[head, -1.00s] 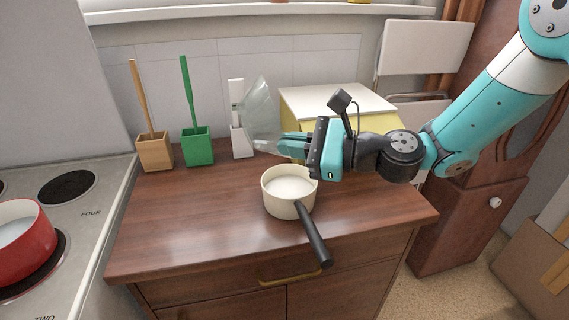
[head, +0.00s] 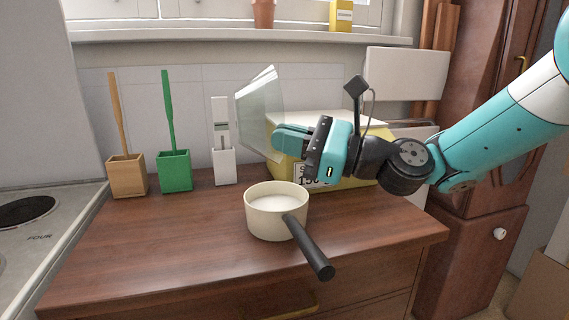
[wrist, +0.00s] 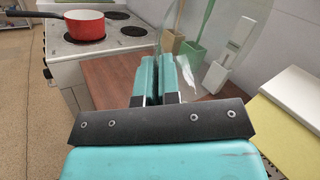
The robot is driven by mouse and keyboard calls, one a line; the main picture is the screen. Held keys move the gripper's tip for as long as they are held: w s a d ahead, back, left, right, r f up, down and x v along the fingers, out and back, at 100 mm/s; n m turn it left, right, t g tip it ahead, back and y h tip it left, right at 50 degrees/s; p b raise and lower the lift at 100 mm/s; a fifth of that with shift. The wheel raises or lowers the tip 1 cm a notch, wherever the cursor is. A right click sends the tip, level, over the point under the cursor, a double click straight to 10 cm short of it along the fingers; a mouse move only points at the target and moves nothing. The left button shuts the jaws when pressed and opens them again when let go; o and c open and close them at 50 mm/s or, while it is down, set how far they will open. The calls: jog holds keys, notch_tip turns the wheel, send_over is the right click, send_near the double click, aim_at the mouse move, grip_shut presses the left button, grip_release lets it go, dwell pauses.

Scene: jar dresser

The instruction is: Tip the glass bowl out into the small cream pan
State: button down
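The clear glass bowl (head: 258,112) is held tilted on its side, above and behind the pan. My gripper (head: 280,142) is shut on its rim. In the wrist view the bowl's see-through wall (wrist: 204,30) rises beyond the fingers (wrist: 163,75); I see no contents in it. The small cream pan (head: 276,222) stands upright on the brown dresser top (head: 180,240), its black handle toward the front right. White contents show inside the pan. The bowl and pan are apart.
Wooden (head: 127,175), green (head: 174,170) and white (head: 223,165) holders stand along the wall. A yellow box with a white top (head: 340,172) is behind my gripper. A stove with a red pan (wrist: 85,27) is at the left. The dresser's front left is clear.

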jog(key=shift+d+f+m+y+b, duration=0.35)
jog(key=shift+y+b, duration=0.25)
jog(key=shift+b, duration=2.4)
jog(key=b, duration=0.1)
jog(key=t+b, duration=0.1)
jog(key=shift+w+d+m+y+b, duration=0.2)
jog(key=shift+m+y+b, duration=0.1)
jog(key=shift+m+b, duration=0.1)
jog(key=shift+r+b, duration=0.25)
jog(key=shift+b, duration=0.15)
